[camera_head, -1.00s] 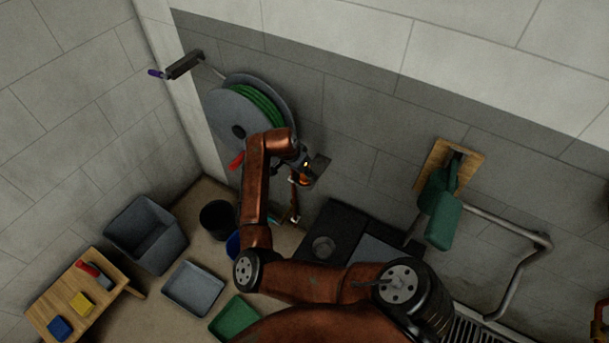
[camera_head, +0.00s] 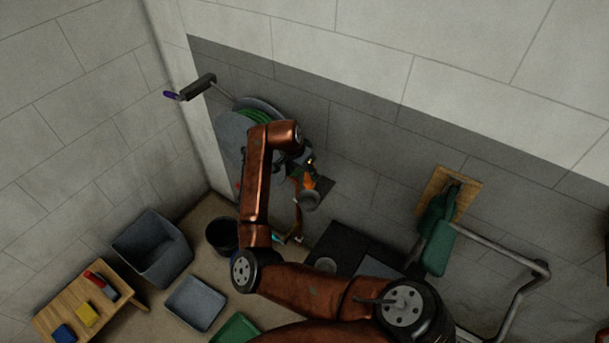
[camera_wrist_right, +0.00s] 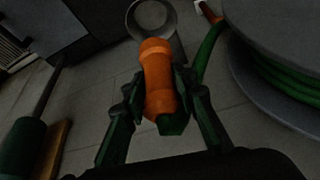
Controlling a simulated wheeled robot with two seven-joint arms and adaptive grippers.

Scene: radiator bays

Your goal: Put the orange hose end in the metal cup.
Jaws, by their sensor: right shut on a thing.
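The orange hose end (camera_wrist_right: 157,80) is a stubby cylinder with a green base, held between the dark fingers of my right gripper (camera_wrist_right: 157,105). In the head view my right gripper (camera_head: 306,165) is in front of the reel, with the orange hose end (camera_head: 308,183) pointing down. The grey metal cup (camera_wrist_right: 146,7) is just beyond the orange tip in the wrist view, and the tip overlaps its near rim. In the head view the cup (camera_head: 310,201) is right below the orange end. I cannot tell whether the tip is inside. My left gripper is out of view.
A grey reel (camera_head: 232,130) with green hose stands behind my right arm. A green lever (camera_head: 436,240) on a wooden board and a grey pipe (camera_head: 515,262) are to the right. Bins and a wooden bench (camera_head: 100,320) are on the left, low down.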

